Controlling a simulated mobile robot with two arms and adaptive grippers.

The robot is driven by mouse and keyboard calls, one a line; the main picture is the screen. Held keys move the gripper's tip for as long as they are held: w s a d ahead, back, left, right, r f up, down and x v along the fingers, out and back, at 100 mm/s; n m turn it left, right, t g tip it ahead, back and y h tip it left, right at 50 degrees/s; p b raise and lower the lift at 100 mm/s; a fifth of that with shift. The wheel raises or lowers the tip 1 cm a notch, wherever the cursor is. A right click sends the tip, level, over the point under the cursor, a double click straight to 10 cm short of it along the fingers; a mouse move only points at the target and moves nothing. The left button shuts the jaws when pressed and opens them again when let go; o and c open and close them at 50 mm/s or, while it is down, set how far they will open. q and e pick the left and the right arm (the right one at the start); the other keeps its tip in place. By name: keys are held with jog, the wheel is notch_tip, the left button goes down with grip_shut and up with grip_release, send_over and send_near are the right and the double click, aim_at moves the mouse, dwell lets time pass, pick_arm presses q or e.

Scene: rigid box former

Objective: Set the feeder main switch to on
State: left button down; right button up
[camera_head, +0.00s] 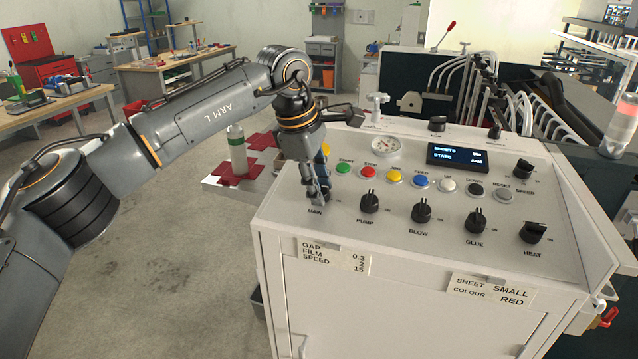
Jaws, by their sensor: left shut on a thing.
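The main switch sits at the left end of the lower row of knobs on the white control panel (292,217), above the label MAIN. My left gripper (319,193) points down onto this switch and is shut on it. The fingers hide most of the switch, so I cannot tell which way it points. My right gripper is not in view.
PUMP (370,201), BLOW (421,211), GLUE (476,220) and HEAT (533,232) knobs continue the row. Coloured push buttons, including red STOP (370,172), run behind it. A lit display (457,155) and gauge (387,146) stand further back. A bottle (236,150) is left of the panel.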

pick_arm(q)
jog(key=c, duration=1)
grip_release()
jog(key=v, duration=1.2)
jog(key=shift+d, duration=0.1)
